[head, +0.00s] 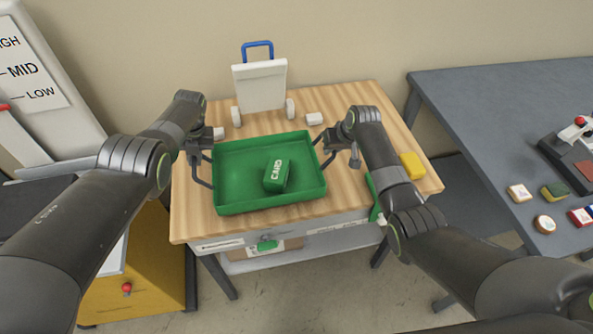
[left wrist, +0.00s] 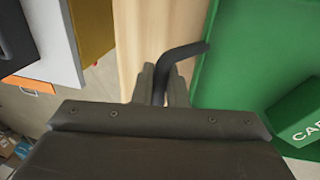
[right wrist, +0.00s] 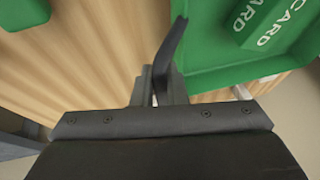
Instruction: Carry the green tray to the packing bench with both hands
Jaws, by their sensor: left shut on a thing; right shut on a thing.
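The green tray (head: 229,203) is over the wooden table (head: 345,230), level, with a dark handle at each side. I cannot tell whether it rests on the top or hangs just above it. A green block marked CARD (head: 277,175) lies inside the tray, right of its middle. My left gripper (head: 206,152) is shut on the left handle (left wrist: 182,55). My right gripper (head: 334,150) is shut on the right handle (right wrist: 171,45). The tray also shows in the left wrist view (left wrist: 245,60) and the right wrist view (right wrist: 205,60).
A white wheeled thing with a blue handle (head: 260,85) stands behind the tray, with a small white block (head: 314,119) nearby. A yellow block (head: 412,166) lies at the table's right. A grey table (head: 470,110) at right holds several small items and a machine. A yellow cabinet (head: 150,270) stands left.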

